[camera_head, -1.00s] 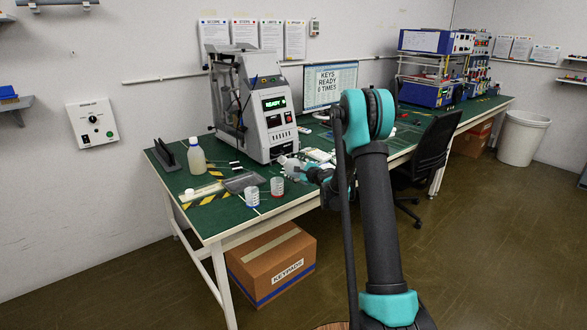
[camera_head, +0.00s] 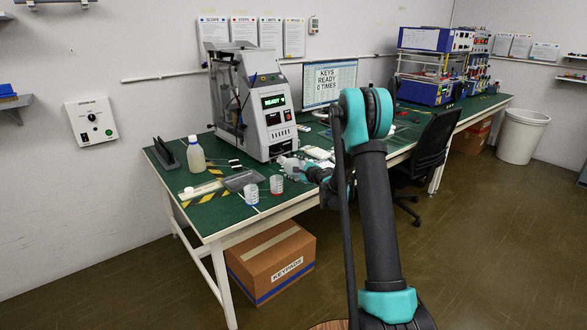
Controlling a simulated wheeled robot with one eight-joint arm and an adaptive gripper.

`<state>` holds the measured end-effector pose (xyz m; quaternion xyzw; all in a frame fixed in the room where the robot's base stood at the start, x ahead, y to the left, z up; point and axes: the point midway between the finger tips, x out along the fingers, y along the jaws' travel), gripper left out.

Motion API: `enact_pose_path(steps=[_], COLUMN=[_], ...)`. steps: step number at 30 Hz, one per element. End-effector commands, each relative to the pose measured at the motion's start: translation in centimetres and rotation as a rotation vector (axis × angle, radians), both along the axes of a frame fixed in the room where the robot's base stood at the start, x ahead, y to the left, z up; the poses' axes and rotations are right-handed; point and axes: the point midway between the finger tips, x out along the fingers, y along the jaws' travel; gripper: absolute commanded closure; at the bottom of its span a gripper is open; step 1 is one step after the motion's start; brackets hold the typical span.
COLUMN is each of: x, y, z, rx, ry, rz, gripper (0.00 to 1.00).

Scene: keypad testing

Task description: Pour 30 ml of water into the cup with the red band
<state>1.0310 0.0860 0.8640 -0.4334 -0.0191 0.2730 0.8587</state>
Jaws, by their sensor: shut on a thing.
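The cup with the red band (camera_head: 277,184) stands upright near the front edge of the green table (camera_head: 222,219). A similar cup with a blue band (camera_head: 251,195) stands to its left. My gripper (camera_head: 301,171) is just right of and behind the red-banded cup, low over the table. It is shut on a pale, see-through container (camera_head: 288,163), which looks tilted towards the left. The container's mouth and any water in it are too small to make out. The level inside the cups cannot be read.
A white bottle (camera_head: 196,155), a grey tray (camera_head: 240,181) and a black stand (camera_head: 165,155) are to the left. A grey test machine (camera_head: 262,112) showing READY stands behind. A monitor (camera_head: 329,84) and a black chair (camera_head: 432,155) are to the right.

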Motion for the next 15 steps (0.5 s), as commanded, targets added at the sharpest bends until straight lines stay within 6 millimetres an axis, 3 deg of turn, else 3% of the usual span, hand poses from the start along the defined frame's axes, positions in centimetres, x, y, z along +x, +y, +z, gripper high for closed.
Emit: enact_pose_path(steps=[15], x=[0.04], y=[-0.18], z=[-0.73], rx=[-0.046], ry=[-0.018], rz=[-0.001], gripper=[0.89])
